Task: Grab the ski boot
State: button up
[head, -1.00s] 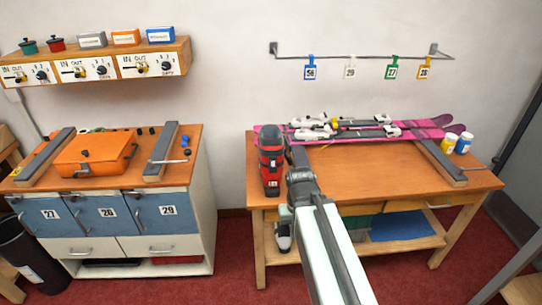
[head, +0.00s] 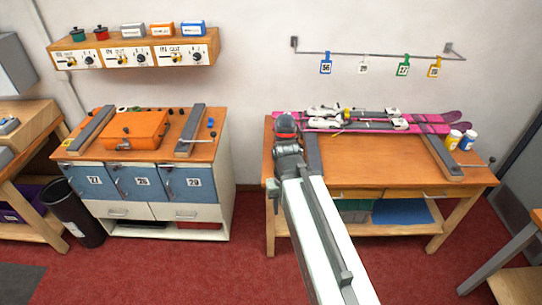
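The red and black ski boot (head: 286,123) stands at the left end of the wooden bench (head: 365,155). Only its upper part shows; my arm hides the rest. My gripper (head: 288,147) is in front of the boot in the head view, seen from behind along the arm. Its fingers are hidden, so I cannot tell whether they are open, shut or touching the boot.
Pink skis (head: 430,121) with bindings lie along the bench's back. A grey-topped rail (head: 312,153) lies just right of the boot. Yellow and white jars (head: 453,139) stand at the right. A blue-doored cabinet (head: 190,183) stands left, with open red floor in front.

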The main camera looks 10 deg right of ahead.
aim_at(284, 138)
jog(key=u, duration=0.75)
jog(key=k, duration=1.15)
jog(key=u, duration=0.9)
jog(key=i, duration=3)
jog(key=z, duration=1.25)
jog(key=i, duration=1.4)
jog(key=z, duration=1.2)
jog(key=k, duration=0.75)
jog(key=z, duration=0.2)
jog(key=i, duration=0.85)
jog(key=u, duration=0.2)
